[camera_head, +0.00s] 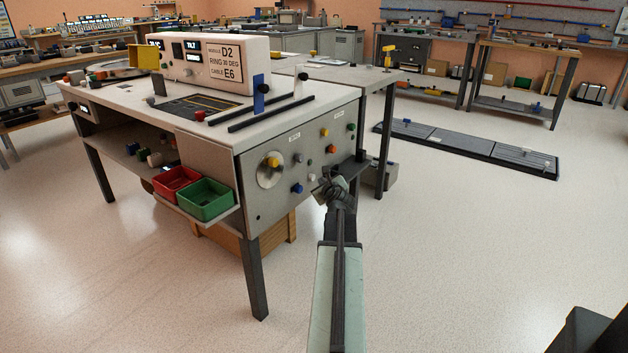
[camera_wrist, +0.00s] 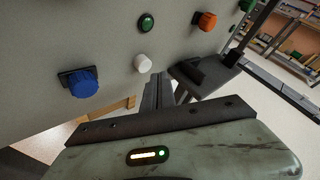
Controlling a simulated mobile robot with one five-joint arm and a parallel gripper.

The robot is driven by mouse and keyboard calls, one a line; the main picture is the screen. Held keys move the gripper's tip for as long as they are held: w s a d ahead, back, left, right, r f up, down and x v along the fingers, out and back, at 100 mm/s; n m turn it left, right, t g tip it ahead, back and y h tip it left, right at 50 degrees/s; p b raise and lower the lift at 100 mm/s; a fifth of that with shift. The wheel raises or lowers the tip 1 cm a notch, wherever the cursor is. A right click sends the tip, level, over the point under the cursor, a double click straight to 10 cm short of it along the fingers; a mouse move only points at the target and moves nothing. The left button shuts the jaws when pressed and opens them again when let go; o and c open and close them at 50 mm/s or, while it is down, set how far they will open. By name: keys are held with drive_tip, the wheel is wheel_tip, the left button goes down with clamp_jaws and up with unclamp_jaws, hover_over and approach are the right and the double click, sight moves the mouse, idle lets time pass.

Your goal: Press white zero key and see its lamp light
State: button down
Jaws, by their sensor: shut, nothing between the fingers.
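The white key (camera_wrist: 142,63) is a small round knob on the grey front panel (camera_head: 290,205), close to my gripper. It also shows in the head view (camera_head: 309,176). A dark green round piece (camera_wrist: 146,22), which looks like a lamp, is above it in the wrist view; I cannot tell whether it is lit. My gripper (camera_wrist: 158,80) is shut and empty. Its fingers point at the panel just right of the white key in the wrist view, apart from it in the picture. In the head view my gripper (camera_head: 324,187) is low and right of the key.
A blue knob (camera_wrist: 79,82) is left of the key, and an orange knob (camera_wrist: 205,20) is up and right. A dark ledge (camera_wrist: 203,69) juts out right of my fingers. Red (camera_head: 177,184) and green (camera_head: 206,199) bins sit left.

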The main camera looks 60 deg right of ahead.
drive_tip(key=shift+w, duration=0.45)
drive_tip(key=shift+w, duration=0.45)
idle(0.5)
drive_tip(key=shift+s, duration=0.95)
drive_tip(key=shift+s, duration=0.1)
drive_tip(key=s, duration=0.5)
drive_tip(key=shift+s, duration=0.4)
